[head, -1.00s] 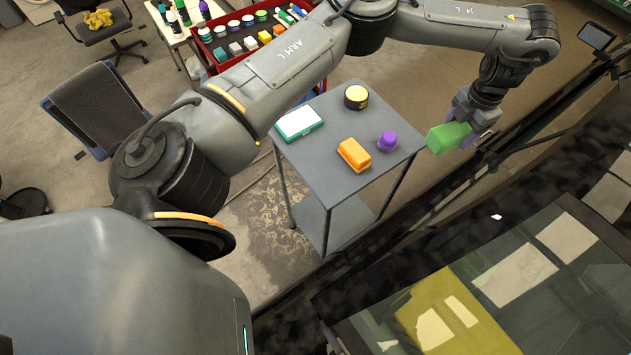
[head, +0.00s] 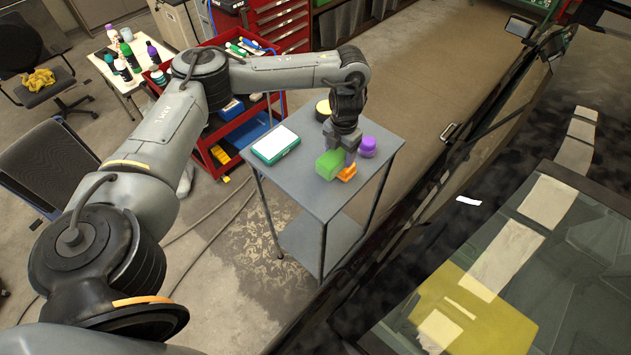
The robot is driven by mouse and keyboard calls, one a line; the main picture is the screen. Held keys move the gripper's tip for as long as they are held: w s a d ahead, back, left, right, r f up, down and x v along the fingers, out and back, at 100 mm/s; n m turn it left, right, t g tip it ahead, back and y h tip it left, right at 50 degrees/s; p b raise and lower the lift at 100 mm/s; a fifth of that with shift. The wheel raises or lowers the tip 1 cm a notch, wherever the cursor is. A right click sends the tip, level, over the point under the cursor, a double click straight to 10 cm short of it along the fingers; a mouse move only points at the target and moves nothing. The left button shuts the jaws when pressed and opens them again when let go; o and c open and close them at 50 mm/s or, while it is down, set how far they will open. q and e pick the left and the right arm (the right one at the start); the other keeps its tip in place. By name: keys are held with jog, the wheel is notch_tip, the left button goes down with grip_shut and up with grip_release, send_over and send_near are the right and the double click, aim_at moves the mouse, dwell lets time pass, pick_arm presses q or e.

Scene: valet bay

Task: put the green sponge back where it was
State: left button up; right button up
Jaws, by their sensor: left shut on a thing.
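In the head view my left gripper (head: 341,158) is shut on the green sponge (head: 329,164) and points down over the grey table (head: 302,198). The sponge appears just above or beside the orange sponge (head: 347,172), which it and the gripper partly hide. I cannot tell whether the green sponge touches the table or the orange one. My right gripper is out of view.
On the table are a white and green box (head: 276,145) at the left, a purple knob-like thing (head: 367,146) at the right, and a yellow-topped round tin (head: 323,109) behind my gripper. A red tool cart (head: 207,153) stands behind. The table's front area is clear.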

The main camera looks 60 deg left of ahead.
aim_at(317, 171)
pick_arm(q)
jog(key=s+f, duration=0.1)
jog(key=s, duration=0.1)
jog(key=s+f, duration=0.1)
jog(key=s, duration=0.1)
jog(key=s+f+b, duration=0.1)
jog(key=s, duration=0.1)
jog(key=shift+s+a+f, duration=0.1)
jog(key=shift+s+f, duration=0.1)
jog(key=shift+f, duration=0.05)
jog(key=shift+s+f, duration=0.35)
jog(key=shift+s, duration=0.1)
jog(key=shift+f+p, duration=0.55)
jog(key=shift+f, duration=1.5)
jog(key=shift+f, duration=0.15)
jog(key=o, duration=1)
